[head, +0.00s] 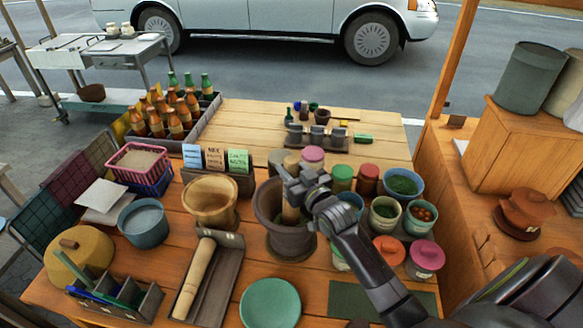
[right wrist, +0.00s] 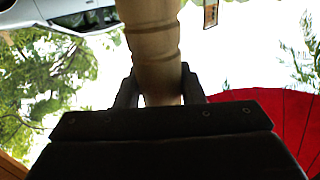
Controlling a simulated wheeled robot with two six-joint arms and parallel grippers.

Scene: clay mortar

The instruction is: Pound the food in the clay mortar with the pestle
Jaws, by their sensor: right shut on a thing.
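The dark clay mortar (head: 287,240) stands on the wooden table near its middle. My right gripper (head: 297,187) is over its mouth, shut on a light wooden pestle (head: 291,208). The pestle is roughly upright and its lower part goes into the mortar's mouth. The right wrist view also shows the ridged pestle (right wrist: 152,35) between the two fingers of my right gripper (right wrist: 158,88). The food inside the mortar is hidden by the rim, pestle and gripper. My left gripper is not in view.
A wooden mortar (head: 210,205) stands to the left, and another wooden pestle (head: 195,278) lies in a tray (head: 222,285). Lidded jars and bowls, such as a blue bowl of greens (head: 402,186), crowd the right side. A green plate (head: 270,304) lies in front.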

